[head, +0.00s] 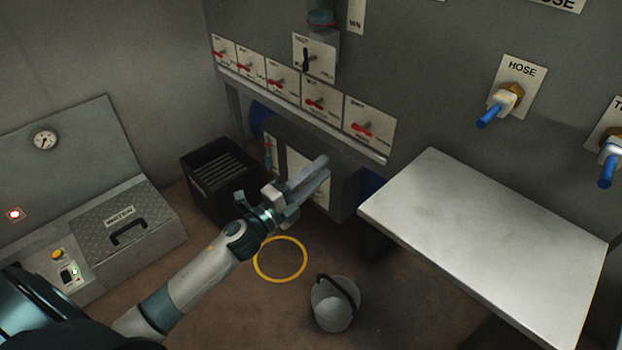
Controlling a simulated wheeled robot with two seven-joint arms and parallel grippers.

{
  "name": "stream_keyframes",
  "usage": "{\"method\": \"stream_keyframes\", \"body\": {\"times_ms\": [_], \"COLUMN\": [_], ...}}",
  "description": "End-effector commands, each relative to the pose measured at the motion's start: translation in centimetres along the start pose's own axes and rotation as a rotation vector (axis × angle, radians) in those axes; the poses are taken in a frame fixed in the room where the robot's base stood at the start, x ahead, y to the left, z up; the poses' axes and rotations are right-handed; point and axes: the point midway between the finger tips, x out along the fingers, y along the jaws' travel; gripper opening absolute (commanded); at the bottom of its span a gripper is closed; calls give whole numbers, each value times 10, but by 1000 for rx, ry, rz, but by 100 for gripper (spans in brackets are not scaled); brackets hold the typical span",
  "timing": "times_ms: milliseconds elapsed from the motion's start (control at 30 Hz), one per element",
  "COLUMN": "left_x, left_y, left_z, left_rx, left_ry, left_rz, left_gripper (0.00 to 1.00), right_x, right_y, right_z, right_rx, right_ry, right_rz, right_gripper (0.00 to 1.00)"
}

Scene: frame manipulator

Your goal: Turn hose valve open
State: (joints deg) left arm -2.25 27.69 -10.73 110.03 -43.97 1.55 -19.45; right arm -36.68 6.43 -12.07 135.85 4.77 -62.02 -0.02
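The hose valve (507,98) is on the grey wall at the upper right, on a white plate marked HOSE (523,70). It has a brass body and a blue handle (489,117) that points down and to the left in the picture. My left gripper (322,168) is in the middle of the view, well to the left of and below the valve, and touches nothing that I can see. Its two long grey fingers lie close together, and I cannot tell whether there is a gap between them. My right gripper is not in view.
A metal table (480,235) juts out below the valve. A second blue-handled valve (610,160) is at the right edge. Red-handled switches (317,103) line the wall at the left. A bucket (333,304), a yellow ring (280,260) and a black crate (215,180) are on the floor.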

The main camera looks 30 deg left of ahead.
Motion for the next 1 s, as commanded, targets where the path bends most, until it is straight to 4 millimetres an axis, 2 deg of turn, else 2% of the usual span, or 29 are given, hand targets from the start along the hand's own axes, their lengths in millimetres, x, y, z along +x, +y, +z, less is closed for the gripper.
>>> {"method": "stream_keyframes", "body": {"times_ms": [100, 300, 833, 1000], "left_x": [-14, -23, -23, -29], "left_y": [1, 1, 0, 6], "left_z": [0, 0, 0, -2], "left_rx": [0, 1, 0, -58], "left_ry": [0, 1, 0, -31], "left_rz": [1, 1, 1, 13], "left_gripper": [32, 32, 32, 32], "right_x": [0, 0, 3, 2], "right_y": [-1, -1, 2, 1], "right_z": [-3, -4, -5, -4], "right_rx": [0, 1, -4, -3], "right_ry": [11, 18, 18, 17], "right_rz": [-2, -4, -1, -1], "right_gripper": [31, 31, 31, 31]}}
